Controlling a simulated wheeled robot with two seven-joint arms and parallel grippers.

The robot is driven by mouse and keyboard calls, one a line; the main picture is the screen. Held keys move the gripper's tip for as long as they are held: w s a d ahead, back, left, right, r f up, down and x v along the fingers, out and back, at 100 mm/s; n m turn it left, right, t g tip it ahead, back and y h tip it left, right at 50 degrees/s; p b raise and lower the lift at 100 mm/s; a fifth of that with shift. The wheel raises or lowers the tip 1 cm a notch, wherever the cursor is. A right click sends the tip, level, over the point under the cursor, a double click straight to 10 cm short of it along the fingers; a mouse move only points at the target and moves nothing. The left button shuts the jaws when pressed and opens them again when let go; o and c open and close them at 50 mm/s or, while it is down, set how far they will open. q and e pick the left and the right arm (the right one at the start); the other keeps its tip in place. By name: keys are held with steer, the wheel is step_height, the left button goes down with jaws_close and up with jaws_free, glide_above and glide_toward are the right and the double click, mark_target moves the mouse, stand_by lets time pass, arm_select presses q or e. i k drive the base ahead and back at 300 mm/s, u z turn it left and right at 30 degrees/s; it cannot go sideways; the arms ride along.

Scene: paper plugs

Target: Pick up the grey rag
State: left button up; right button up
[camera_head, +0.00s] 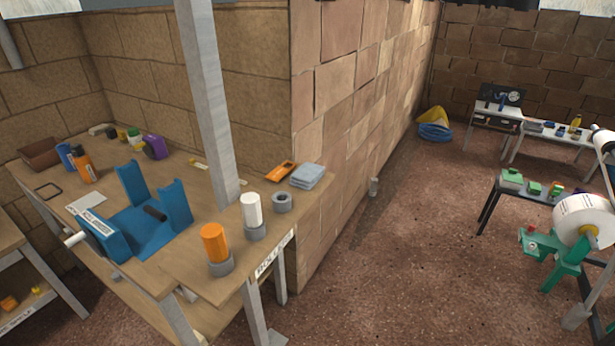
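The grey rag (308,175) is a folded blue-grey cloth. It lies flat at the far right corner of the wooden workbench (190,262), close to the brick wall. An orange packet (281,171) lies just left of it, and a grey ring (282,202) sits in front of it. Neither of my grippers shows in the head view.
A white cylinder (251,209) and an orange cylinder (214,242) stand in grey holders along the bench's front edge. A grey post (211,110) rises from the bench. A blue cradle (146,218) stands at left. The floor (410,260) right of the bench is open.

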mark_target(309, 174)
steer(key=z, duration=1.05)
steer(key=i, duration=4.95)
steer(key=u, duration=4.3)
steer(key=i, duration=0.5)
steer(key=z, duration=0.1)
